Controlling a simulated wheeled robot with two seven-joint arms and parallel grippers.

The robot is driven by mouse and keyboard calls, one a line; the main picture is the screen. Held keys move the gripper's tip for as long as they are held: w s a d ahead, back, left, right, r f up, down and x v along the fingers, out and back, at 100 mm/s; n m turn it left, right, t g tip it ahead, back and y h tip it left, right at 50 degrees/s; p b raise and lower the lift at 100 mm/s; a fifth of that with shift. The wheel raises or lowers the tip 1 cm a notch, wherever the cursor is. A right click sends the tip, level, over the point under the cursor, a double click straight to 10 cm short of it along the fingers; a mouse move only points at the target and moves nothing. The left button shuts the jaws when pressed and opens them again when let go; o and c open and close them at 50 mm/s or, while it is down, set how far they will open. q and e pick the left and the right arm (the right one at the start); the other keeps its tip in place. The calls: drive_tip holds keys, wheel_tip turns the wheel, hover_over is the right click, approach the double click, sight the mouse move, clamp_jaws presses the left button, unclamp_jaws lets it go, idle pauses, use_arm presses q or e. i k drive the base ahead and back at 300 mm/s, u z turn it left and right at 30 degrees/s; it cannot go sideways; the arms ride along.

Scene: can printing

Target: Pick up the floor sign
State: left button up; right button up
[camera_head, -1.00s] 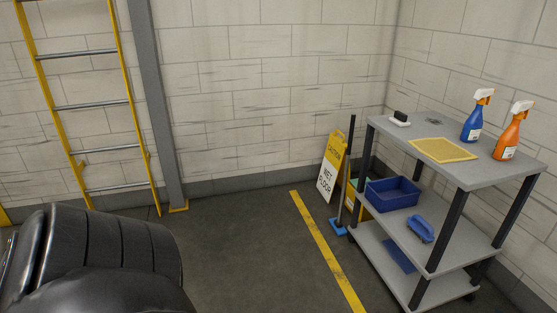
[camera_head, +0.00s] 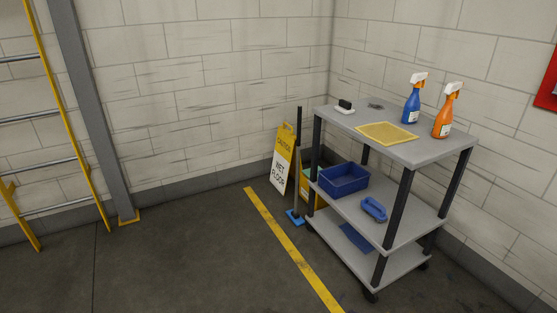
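The floor sign (camera_head: 284,162) is yellow and white with "CAUTION WET FLOOR" lettering. It stands upright on the dark floor near the back corner, left of the grey cart. A thin dark pole of a blue-footed tool (camera_head: 297,170) stands just in front of its right side. Neither of my grippers is in view.
The grey cart (camera_head: 433,149) holds a blue spray bottle (camera_head: 411,104), an orange spray bottle (camera_head: 446,115), a yellow cloth (camera_head: 387,133) and a blue bin (camera_head: 343,180). A yellow ladder (camera_head: 62,130) and grey post (camera_head: 95,115) stand left. The floor (camera_head: 190,255) in front is clear.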

sight(284, 164)
drive_tip(key=u, duration=0.7)
drive_tip(key=i, duration=2.55)
drive_tip(key=z, duration=0.35)
drive_tip(key=i, duration=1.9)
drive_tip(key=z, duration=0.7)
